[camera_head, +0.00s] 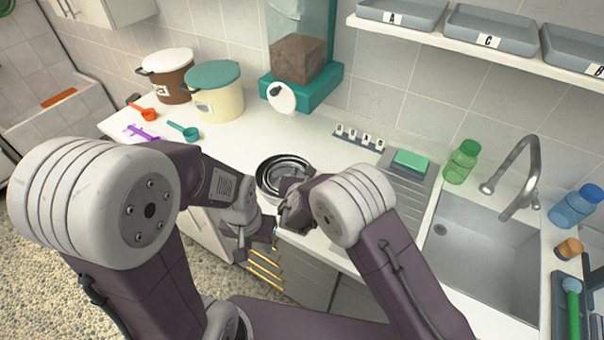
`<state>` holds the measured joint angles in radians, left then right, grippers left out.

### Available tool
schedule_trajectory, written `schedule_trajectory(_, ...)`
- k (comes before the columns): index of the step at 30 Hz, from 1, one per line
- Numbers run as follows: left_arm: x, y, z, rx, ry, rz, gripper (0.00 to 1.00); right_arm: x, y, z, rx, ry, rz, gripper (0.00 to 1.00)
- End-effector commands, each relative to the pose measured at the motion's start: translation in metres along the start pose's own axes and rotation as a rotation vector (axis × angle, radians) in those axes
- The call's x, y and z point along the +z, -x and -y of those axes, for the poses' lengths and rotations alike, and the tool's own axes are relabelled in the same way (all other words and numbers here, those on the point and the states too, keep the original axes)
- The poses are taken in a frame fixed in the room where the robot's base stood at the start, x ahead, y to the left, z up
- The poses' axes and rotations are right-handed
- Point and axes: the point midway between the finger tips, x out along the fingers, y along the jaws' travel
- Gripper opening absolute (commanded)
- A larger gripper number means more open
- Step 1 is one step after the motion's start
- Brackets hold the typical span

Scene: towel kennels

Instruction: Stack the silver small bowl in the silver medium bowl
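Silver bowls (267,186) stand on the white counter near its front edge, in the middle of the view. Several concentric rims show, so they look nested, but I cannot tell the small from the medium one. My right gripper (293,212) is at the bowls' front right and hides part of them; I cannot tell whether it touches a rim. My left gripper (243,252) points down in front of the counter edge, to the left of my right gripper and apart from the bowls. The fingers of both are too small and covered to read.
Behind the bowls are a teal dispenser (323,84), and a brown pot (168,82) and cream pot (217,101) at the left. Scoops (184,131) lie left. A drainboard (407,190) with a green sponge (411,160) and a sink (480,250) are right. The counter between scoops and bowls is clear.

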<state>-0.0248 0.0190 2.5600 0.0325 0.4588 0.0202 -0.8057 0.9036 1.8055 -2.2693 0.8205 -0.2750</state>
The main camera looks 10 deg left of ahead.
Motion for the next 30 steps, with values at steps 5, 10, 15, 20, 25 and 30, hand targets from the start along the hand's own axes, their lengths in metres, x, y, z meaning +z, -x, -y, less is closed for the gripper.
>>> schedule_trajectory(5,-0.001,0.005,0.0,0.0,0.0,0.0,0.36,0.004,0.002,0.0,0.0,0.0,0.0,0.33)
schedule_trajectory(10,-0.002,0.019,0.0,0.0,0.0,-0.001,0.36,0.013,0.012,-0.002,0.001,0.001,0.0,0.33)
schedule_trajectory(15,-0.001,0.009,0.0,0.0,0.0,0.0,0.36,0.01,0.054,-0.003,0.005,0.001,0.001,0.33)
schedule_trajectory(20,0.0,0.005,0.0,0.0,0.0,0.0,0.36,0.01,0.094,-0.003,0.005,0.0,0.001,0.33)
schedule_trajectory(25,0.0,0.004,0.0,0.0,0.0,0.0,0.36,0.011,0.119,-0.002,0.003,0.0,0.001,0.33)
schedule_trajectory(30,0.0,0.004,0.0,0.0,0.0,0.0,0.36,0.011,0.126,-0.001,0.0,0.0,0.001,0.33)
